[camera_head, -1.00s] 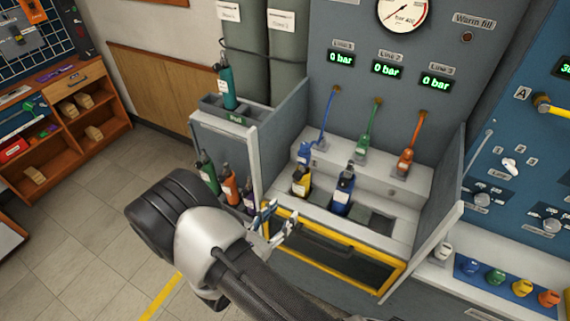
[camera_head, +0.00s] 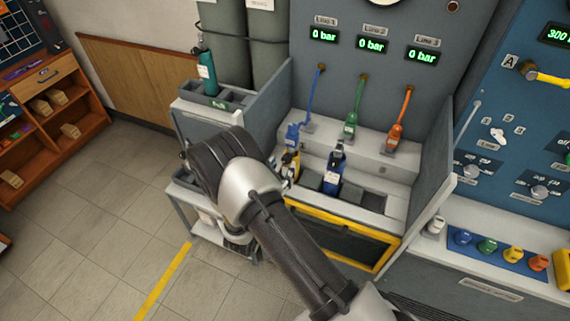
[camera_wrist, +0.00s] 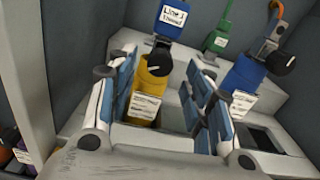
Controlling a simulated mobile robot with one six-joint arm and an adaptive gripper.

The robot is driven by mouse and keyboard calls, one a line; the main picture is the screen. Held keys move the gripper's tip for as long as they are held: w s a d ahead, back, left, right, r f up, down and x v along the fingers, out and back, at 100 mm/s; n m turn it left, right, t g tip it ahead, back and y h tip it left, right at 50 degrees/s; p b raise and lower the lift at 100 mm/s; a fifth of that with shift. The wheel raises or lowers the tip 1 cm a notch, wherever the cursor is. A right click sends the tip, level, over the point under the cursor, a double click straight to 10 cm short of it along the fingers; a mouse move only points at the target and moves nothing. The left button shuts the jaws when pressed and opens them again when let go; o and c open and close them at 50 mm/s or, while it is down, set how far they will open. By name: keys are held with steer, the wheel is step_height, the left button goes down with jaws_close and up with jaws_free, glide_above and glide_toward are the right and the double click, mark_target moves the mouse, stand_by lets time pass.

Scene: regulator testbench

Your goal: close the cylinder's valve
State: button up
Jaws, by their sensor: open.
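A yellow cylinder (camera_wrist: 147,98) with a black valve knob (camera_wrist: 159,60) stands in the bench's front rack. A blue connector (camera_wrist: 174,17) with a Line 1 label is right behind its top; I cannot tell if they are joined. In the head view the yellow cylinder (camera_head: 291,162) is partly hidden by my arm. My gripper (camera_wrist: 163,95) is open, its fingers on either side of the yellow cylinder in the wrist view, with no visible grip. A blue cylinder (camera_head: 334,170) with a black valve stands to the right, also in the wrist view (camera_wrist: 243,82).
Green (camera_head: 354,122) and orange (camera_head: 397,127) line connectors rest on the bench step. A yellow-framed front (camera_head: 345,228) and grey side walls bound the bench. A teal cylinder (camera_head: 206,72) stands in a tray at left. The line displays read 0 bar.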

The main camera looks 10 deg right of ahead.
mark_target(285, 161)
steer(key=shift+x, duration=1.75)
steer(key=shift+c, duration=0.6)
steer(key=c, duration=1)
